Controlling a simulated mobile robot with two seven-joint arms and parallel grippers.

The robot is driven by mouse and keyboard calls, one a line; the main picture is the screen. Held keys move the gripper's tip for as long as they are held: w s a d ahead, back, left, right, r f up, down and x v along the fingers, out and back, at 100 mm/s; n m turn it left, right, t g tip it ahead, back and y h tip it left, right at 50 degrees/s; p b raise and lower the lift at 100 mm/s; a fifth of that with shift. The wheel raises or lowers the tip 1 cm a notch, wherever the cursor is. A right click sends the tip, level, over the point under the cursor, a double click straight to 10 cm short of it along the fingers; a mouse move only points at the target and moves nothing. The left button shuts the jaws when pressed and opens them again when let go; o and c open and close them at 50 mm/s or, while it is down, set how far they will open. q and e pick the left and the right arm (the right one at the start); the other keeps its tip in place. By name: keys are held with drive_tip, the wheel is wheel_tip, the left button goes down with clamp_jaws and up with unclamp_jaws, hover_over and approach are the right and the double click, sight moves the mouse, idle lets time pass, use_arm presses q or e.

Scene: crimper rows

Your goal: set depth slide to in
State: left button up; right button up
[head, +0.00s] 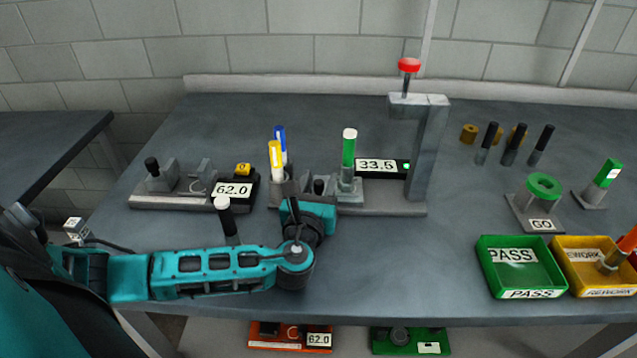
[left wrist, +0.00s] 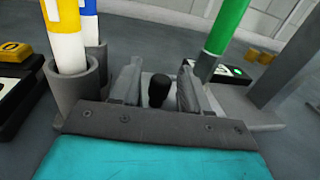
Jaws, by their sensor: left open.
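The black knob (head: 319,186), which I take to be the depth slide's handle, stands low on the grey press fixture (head: 390,208) between the cup of pens and the green-topped post. My left gripper (head: 312,196) reaches in from the front, beside this knob. In the left wrist view the gripper (left wrist: 158,84) is open, and the knob (left wrist: 158,91) shows between its two grey fingers. I cannot tell whether either finger touches it. The slide's track is hidden by my gripper. My right gripper is not in view.
A yellow marker (head: 275,160) and a blue marker (head: 281,143) stand left of the knob. A green post (head: 348,150) and a 33.5 display (head: 377,166) are right of it. The grey column (head: 428,150) carries a red-topped plunger. A second fixture (head: 165,200) reads 62.0.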

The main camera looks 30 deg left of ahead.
use_arm(q)
drive_tip(key=shift+c, duration=0.3)
clamp_jaws()
idle(0.3)
